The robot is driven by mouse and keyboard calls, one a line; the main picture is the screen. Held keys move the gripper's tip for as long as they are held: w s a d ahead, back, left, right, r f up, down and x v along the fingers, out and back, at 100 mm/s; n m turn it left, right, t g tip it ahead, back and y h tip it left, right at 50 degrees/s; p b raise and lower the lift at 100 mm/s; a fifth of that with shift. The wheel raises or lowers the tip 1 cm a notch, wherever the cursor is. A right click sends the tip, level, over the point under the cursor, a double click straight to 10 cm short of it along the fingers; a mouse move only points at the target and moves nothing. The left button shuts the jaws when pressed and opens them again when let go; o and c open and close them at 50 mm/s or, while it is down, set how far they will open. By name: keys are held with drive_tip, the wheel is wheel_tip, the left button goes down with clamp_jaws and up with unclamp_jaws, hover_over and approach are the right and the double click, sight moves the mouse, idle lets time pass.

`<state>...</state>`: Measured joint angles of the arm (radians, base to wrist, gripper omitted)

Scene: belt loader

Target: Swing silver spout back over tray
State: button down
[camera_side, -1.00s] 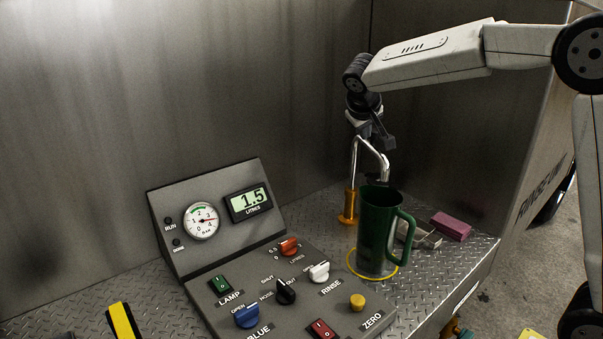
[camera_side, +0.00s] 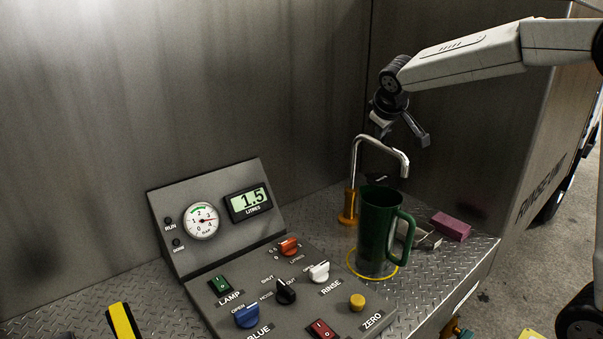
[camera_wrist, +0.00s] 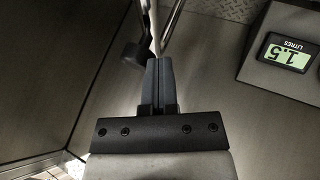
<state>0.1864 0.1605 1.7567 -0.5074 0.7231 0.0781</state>
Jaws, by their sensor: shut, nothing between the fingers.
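The silver spout (camera_side: 382,142) rises from an orange post (camera_side: 348,206) and bends to the right. Its outlet hangs above and a little right of the green jug's (camera_side: 378,225) rim, on the side of the grey tray (camera_side: 428,238), which is partly hidden behind the jug's handle. My gripper (camera_side: 380,131) is shut and empty, close to the spout's upper bend; whether it touches the tube is unclear. In the wrist view my shut fingers (camera_wrist: 157,62) point at the spout tube (camera_wrist: 160,25), with its dark outlet (camera_wrist: 133,52) to their left.
The jug stands in a yellow ring (camera_side: 352,271). A pink block (camera_side: 451,227) lies right of the tray. A control panel (camera_side: 300,294) with knobs and a 1.5-litre display (camera_side: 249,203) fills the front left. Steel walls stand behind.

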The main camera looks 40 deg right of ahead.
drive_tip(key=d, duration=0.1)
drive_tip(key=s+d+n, duration=0.1)
drive_tip(key=shift+d+t+y, duration=0.3)
drive_tip(key=shift+d, duration=3)
drive_tip(key=shift+d+r, duration=0.1)
drive_tip(key=shift+d, duration=0.05)
drive_tip(key=s+a+r, duration=0.4)
drive_tip(key=s+r, duration=0.3)
drive_tip(key=s, duration=0.1)
drive_tip(key=shift+s+a+r, duration=0.2)
drive_tip(key=shift+s+r, duration=0.15)
drive_tip(key=shift+r, duration=0.05)
